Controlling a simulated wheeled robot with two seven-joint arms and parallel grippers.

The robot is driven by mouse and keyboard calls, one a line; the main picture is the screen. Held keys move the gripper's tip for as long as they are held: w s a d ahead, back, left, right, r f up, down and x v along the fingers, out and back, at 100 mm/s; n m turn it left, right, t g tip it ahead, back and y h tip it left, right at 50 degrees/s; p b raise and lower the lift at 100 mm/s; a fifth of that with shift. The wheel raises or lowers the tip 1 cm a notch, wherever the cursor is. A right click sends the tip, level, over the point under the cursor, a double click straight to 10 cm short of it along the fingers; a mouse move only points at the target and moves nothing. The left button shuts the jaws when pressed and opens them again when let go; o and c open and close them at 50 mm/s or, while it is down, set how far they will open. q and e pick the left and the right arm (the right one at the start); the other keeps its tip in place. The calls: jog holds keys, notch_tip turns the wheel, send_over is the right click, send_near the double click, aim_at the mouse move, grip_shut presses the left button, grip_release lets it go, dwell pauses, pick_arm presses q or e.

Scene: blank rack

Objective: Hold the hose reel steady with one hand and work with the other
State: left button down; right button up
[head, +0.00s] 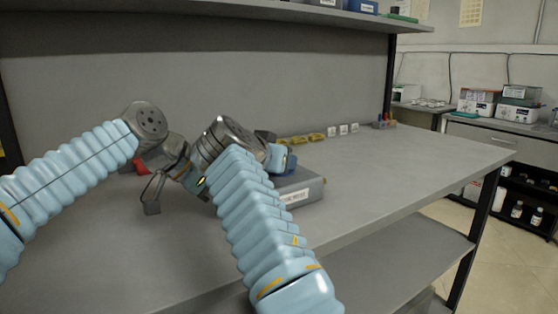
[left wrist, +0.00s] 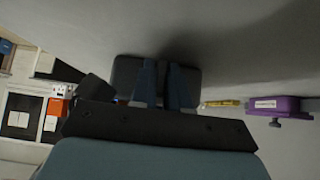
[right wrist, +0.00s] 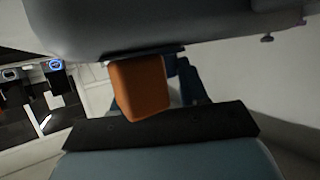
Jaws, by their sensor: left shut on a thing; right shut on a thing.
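A grey case with a white label (head: 305,190), which I take to be the hose reel, lies on the bench behind my right arm. Its label is too small to read surely. My left gripper (left wrist: 164,88) has both blue fingers close together against a dark grey block (left wrist: 124,72), apparently an end of the case. My right gripper (right wrist: 182,82) is at an orange block (right wrist: 140,90) under a large grey body (right wrist: 130,30), apparently the case. The orange block partly hides the fingers, so its exact grip is unclear.
Several yellow pieces (head: 300,139) and white blocks (head: 343,129) stand along the back of the bench. A red thing (head: 142,167) shows behind my left arm. A purple labelled thing (left wrist: 278,105) is in the left wrist view. The bench's right part (head: 430,155) is clear.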

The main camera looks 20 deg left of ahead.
dwell(0.4)
jog(key=o, duration=1.1)
jog(key=shift+c, duration=0.2)
jog(key=v, duration=1.2)
pick_arm(q)
jog(key=c, duration=1)
grip_release()
jog(key=shift+c, duration=0.2)
